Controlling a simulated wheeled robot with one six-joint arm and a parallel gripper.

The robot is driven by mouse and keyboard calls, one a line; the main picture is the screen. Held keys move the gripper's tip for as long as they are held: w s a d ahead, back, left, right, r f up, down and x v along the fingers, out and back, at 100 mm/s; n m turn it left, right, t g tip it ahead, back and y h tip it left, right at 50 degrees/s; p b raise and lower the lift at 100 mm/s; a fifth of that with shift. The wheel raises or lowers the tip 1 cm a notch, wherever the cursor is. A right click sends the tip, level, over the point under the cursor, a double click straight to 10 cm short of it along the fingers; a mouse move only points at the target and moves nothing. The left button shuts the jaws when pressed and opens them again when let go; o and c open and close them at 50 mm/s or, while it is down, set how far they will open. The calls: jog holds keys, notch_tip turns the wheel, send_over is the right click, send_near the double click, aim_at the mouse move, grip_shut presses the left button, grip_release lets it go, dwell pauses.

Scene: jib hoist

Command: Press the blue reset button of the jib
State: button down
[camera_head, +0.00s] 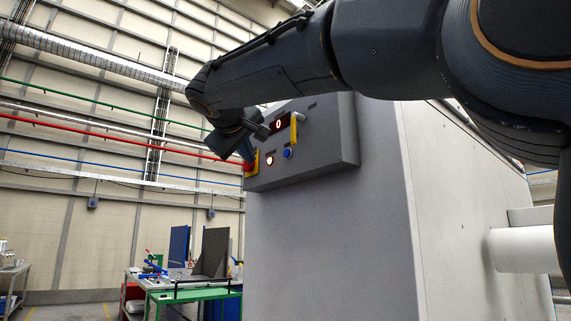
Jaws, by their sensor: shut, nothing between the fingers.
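The blue reset button (287,153) sits on the lower part of a grey control box (340,135), right of a lit red-rimmed lamp or button (269,160). It is in plain view with nothing touching it. My gripper (247,156) is shut and empty, small and dark in the picture. It hangs from my bent arm at the box's left end, to the left of the blue button. It overlaps a yellow plate with a red part (250,168); I cannot tell whether it touches it.
A red display reading 0 (279,123) and a yellow upright bar (294,133) are above the blue button. The box is mounted on a large grey cabinet (325,240). A workbench with a green frame (190,294) stands behind at the lower left.

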aim_at(286, 153)
jog(key=r, duration=0.1)
jog(key=s+r, duration=0.1)
jog(key=r, duration=0.1)
jog(key=shift+s+a+r+t, duration=0.1)
jog(key=shift+s+r+t, duration=0.1)
jog(key=shift+t, duration=0.2)
jog(key=shift+w, duration=0.1)
jog(key=w+d, duration=0.5)
jog(key=d, duration=0.2)
jog(key=shift+d+p, duration=0.15)
jog(key=shift+p, duration=0.25)
dwell(1.7)
jog(key=shift+w+d, duration=0.2)
jog(key=shift+d, duration=0.1)
jog(key=shift+w+d, duration=0.25)
jog(key=shift+d, duration=0.15)
dwell(0.9)
jog(key=shift+a+f, duration=0.1)
jog(key=shift+s+a+b, duration=0.4)
jog(key=shift+s+a, duration=0.1)
jog(key=shift+a, duration=0.05)
